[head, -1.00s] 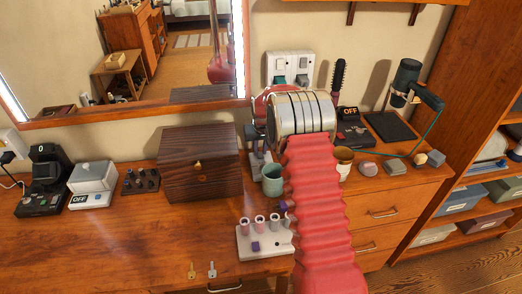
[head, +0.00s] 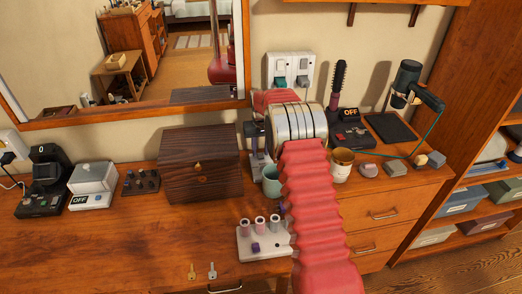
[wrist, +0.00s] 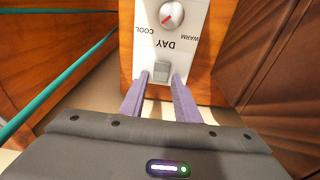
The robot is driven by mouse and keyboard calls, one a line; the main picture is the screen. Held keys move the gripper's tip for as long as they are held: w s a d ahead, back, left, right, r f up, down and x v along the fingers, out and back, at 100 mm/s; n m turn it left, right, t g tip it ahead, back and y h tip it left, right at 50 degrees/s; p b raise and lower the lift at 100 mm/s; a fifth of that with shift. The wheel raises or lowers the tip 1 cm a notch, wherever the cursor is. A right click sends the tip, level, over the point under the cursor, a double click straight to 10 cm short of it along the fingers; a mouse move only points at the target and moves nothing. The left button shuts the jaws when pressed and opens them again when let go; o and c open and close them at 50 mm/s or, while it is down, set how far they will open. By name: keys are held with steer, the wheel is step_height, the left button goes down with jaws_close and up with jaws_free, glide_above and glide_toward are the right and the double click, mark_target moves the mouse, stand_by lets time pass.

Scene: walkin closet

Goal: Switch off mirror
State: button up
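The mirror (head: 140,50) hangs on the wall at the upper left in the head view. Its side edges show no lit strips. In the wrist view a white control plate (wrist: 197,45) carries a red and white knob marked COOL, DAY and WARM, with a small grey rocker switch (wrist: 161,68) below it. My gripper (wrist: 161,82) has its two purple fingers apart, with the tips close to either side of the rocker. Nothing is held between them. I cannot tell whether they touch it. In the head view my red arm hides most of the gripper.
A dark wooden box (head: 200,165) and a green cup (head: 271,182) stand close to my arm. To its right are a tan cup (head: 342,164) and a hairdryer on a stand (head: 408,80). The dresser's front left is mostly clear.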

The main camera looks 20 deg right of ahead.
mark_target(261, 156)
steer(key=shift+o, duration=0.9)
steer(key=shift+r, duration=0.1)
step_height(261, 156, up, 12)
steer(key=s, duration=0.1)
steer(key=shift+s+a+f, duration=0.15)
steer(key=shift+s+f, duration=0.05)
steer(key=shift+s, duration=0.05)
steer(key=shift+w, duration=0.1)
